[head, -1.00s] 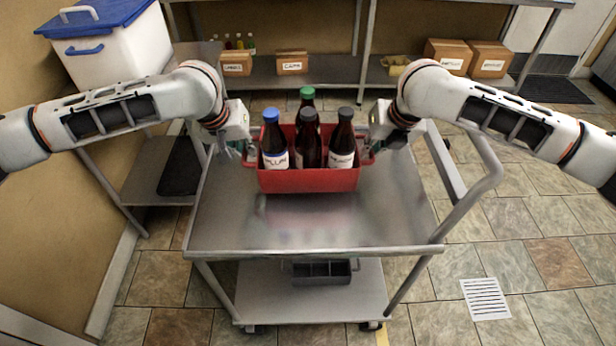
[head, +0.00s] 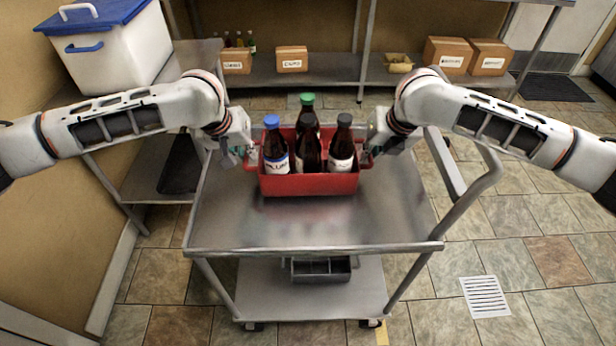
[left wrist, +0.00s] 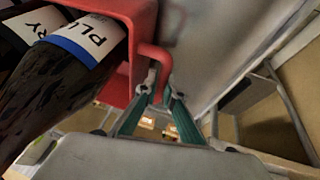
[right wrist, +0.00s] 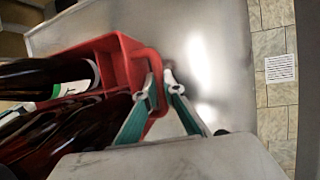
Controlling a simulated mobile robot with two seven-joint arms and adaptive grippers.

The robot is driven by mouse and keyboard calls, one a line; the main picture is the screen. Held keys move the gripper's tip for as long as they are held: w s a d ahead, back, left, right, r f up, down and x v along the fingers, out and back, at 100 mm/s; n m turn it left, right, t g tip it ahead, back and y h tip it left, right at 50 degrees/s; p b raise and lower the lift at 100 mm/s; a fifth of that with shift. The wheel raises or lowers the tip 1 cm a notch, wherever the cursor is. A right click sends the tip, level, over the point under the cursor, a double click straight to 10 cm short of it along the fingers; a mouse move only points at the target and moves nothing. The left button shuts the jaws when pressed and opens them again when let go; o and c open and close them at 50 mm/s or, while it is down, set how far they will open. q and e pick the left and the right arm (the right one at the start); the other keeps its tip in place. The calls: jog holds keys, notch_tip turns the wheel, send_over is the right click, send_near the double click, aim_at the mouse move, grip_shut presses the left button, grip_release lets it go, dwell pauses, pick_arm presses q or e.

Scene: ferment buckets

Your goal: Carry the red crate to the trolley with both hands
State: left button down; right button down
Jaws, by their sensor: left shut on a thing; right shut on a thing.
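My left gripper (head: 252,157) is shut on the crate's left handle (left wrist: 160,62). My right gripper (head: 367,156) is shut on the right handle, which shows between the fingers in the right wrist view (right wrist: 156,100). The bottles' lower parts are hidden by the crate wall.
The trolley's push handle (head: 480,190) rises on the right. A grey divided tray (head: 320,270) sits on its lower shelf. A white bin with a blue lid (head: 110,45) stands on a left table. Cardboard boxes (head: 447,55) stand on a back shelf. The trolley top around the crate is bare.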

pick_arm(q)
jog(key=shift+w+f, duration=0.1)
jog(key=shift+f, duration=0.5)
pick_arm(e)
jog(key=shift+w+f, duration=0.1)
jog(key=shift+f, duration=0.5)
pick_arm(q)
jog(key=c, duration=2.3)
grip_release()
jog(key=shift+a+f, duration=0.1)
jog(key=shift+f, duration=0.15)
jog(key=shift+c, duration=0.2)
pick_arm(e)
jog(key=c, duration=2.3)
grip_release()
jog(key=shift+d+f, duration=0.1)
jog(key=shift+f, duration=0.15)
jog(key=shift+c, duration=0.2)
pick_arm(q)
jog(key=shift+o, duration=0.9)
pick_arm(e)
jog(key=shift+o, duration=0.9)
pick_arm(q)
jog(key=shift+s, duration=0.2)
pick_arm(e)
jog(key=shift+s, duration=0.2)
pick_arm(q)
jog(key=shift+r, duration=0.1)
